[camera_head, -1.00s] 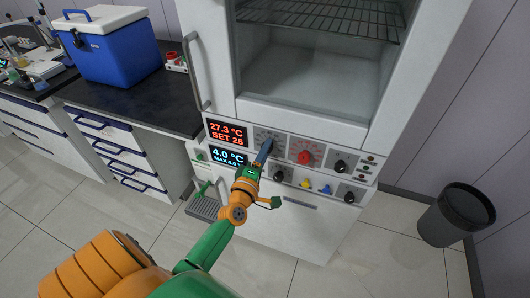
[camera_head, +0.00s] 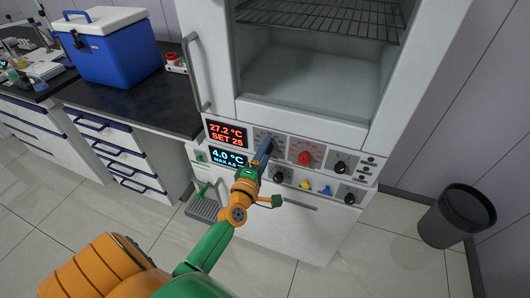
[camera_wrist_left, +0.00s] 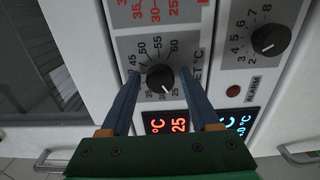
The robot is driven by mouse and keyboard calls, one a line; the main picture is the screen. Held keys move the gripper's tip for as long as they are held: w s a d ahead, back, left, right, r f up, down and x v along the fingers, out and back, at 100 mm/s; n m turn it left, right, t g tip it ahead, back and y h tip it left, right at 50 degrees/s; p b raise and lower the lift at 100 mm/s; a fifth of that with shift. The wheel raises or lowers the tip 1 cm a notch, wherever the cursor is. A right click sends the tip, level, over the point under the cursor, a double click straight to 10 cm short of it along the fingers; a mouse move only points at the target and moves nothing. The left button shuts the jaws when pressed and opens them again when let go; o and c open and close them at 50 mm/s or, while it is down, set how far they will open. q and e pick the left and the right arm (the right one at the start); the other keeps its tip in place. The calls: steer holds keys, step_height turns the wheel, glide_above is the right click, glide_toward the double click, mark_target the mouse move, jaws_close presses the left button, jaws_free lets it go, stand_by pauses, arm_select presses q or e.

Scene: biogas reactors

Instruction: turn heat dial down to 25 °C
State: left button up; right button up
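The heat dial is a black knob (camera_wrist_left: 160,78) with a white pointer line and a printed scale up to 60, on the appliance's front panel. Its pointer slants to the lower right in the left wrist view; the exact mark is hard to read. My left gripper (camera_wrist_left: 161,76) is open, with one finger on each side of the knob and visible gaps. In the head view the left gripper (camera_head: 266,143) reaches the panel and hides this dial. The red display (camera_head: 227,133) reads 27.2 °C, SET 25. My right gripper is not in view.
A red dial (camera_head: 304,158) sits right of my gripper, with a black knob (camera_head: 340,167) beyond it. A blue display (camera_head: 229,158) and more controls sit below. The door handle (camera_head: 194,75) stands out at left. A dark bin (camera_head: 457,215) is on the floor at right.

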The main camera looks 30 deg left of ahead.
arm_select(q)
steer(key=shift+o, duration=0.2)
steer(key=v, duration=0.7)
